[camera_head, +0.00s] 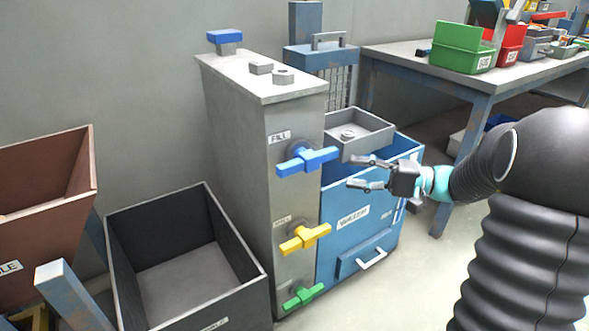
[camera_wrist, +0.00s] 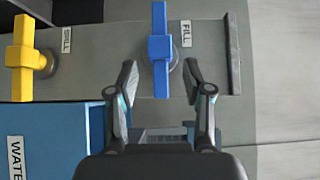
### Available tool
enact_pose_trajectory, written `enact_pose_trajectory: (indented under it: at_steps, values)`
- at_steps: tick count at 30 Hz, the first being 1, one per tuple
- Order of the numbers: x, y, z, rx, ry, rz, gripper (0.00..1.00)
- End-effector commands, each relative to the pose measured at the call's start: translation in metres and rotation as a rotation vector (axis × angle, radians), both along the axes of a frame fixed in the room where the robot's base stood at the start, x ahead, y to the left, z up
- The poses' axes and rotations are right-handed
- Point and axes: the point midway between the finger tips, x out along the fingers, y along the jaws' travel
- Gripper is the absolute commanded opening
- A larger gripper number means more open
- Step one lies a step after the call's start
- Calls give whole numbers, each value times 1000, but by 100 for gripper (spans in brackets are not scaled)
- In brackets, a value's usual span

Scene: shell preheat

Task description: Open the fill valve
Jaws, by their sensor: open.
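The fill valve is a blue handle (camera_head: 307,160) on the side of a grey metal cabinet (camera_head: 235,130), under a label reading FILL. In the head view its bar lies roughly level across the cabinet face. In the wrist view the blue handle (camera_wrist: 160,50) stands ahead, its near end between the lines of my two fingers. My gripper (camera_head: 362,174) is open and empty, to the right of the handle and apart from it. Its fingers also show in the wrist view (camera_wrist: 162,85), one on each side of the handle's near end.
A yellow handle (camera_head: 304,237) and a green handle (camera_head: 303,294) sit below the blue one. A blue WATER bin (camera_head: 350,222) with a grey tray (camera_head: 372,137) above it stands close beside the cabinet. A dark open bin (camera_head: 125,240) is at left, a workbench (camera_head: 405,52) at right.

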Motion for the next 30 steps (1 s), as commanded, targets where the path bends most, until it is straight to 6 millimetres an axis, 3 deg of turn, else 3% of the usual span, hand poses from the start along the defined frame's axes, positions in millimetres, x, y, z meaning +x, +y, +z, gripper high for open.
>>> enact_pose_trajectory:
  at_steps: [18, 24, 30]
  values:
    - [18, 106, 0, -3, 4, 12, 50]
    - [23, 128, 0, -3, 5, 9, 50]
    - [24, 136, -1, -3, 5, 8, 50]
